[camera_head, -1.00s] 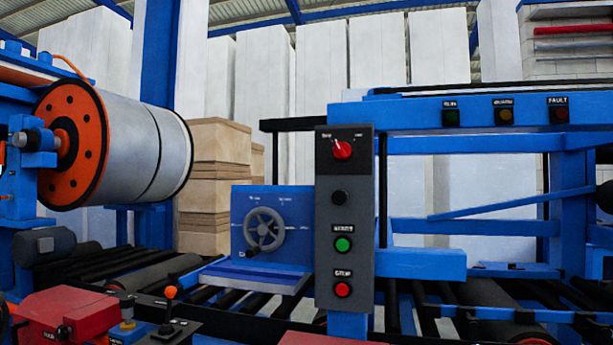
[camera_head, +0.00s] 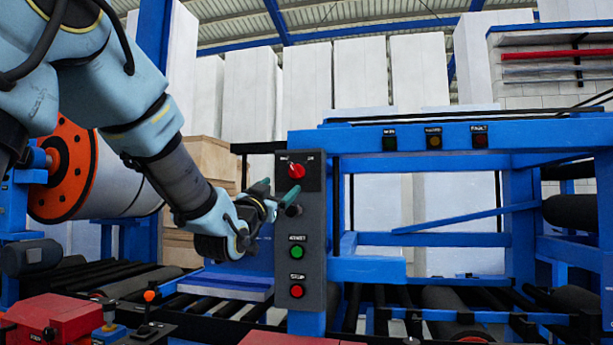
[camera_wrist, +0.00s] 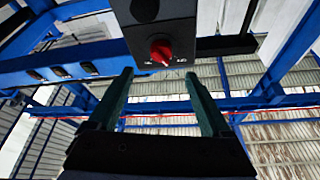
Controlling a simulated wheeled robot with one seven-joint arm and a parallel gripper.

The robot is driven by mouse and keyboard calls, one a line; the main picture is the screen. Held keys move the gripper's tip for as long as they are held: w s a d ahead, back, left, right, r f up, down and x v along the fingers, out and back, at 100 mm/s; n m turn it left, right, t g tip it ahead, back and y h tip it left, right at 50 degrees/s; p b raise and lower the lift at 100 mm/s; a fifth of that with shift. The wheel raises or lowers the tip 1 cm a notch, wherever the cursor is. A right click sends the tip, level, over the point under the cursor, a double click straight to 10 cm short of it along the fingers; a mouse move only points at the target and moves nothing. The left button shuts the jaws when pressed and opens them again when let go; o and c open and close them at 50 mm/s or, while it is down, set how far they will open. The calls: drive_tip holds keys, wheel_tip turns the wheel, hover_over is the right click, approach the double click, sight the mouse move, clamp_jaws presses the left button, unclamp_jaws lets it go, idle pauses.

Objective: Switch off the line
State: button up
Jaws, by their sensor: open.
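The dark grey control box (camera_head: 313,235) stands upright on a blue post in the head view. Its red rotary switch (camera_head: 296,171) is at the top, its white mark pointing up and slightly left; it also shows in the wrist view (camera_wrist: 162,52). Below are a green button (camera_head: 297,252) and a red stop button (camera_head: 296,291). My gripper (camera_head: 277,198) is open and empty, just below the rotary switch and in front of the box. In the wrist view the two fingers (camera_wrist: 158,76) are spread below the red switch, apart from it.
Three dark indicator lamps (camera_head: 433,141) sit on the blue frame (camera_head: 375,142) at right. Roller conveyors (camera_head: 135,283) run low across the scene. A large orange-ended drum (camera_head: 65,170) is behind my arm. A red machine part (camera_head: 55,318) with an orange-tipped lever is at lower left.

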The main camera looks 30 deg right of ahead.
sight(294, 174)
drive_tip(key=p+x, duration=0.3)
drive_tip(key=x, duration=0.5)
drive_tip(key=shift+w+d+r+p, duration=0.2)
drive_tip(key=shift+w+p, duration=0.05)
drive_tip(key=shift+p, duration=0.15)
drive_tip(key=shift+x, duration=0.75)
drive_tip(key=shift+w+f, duration=0.1)
drive_tip(key=shift+f, duration=0.05)
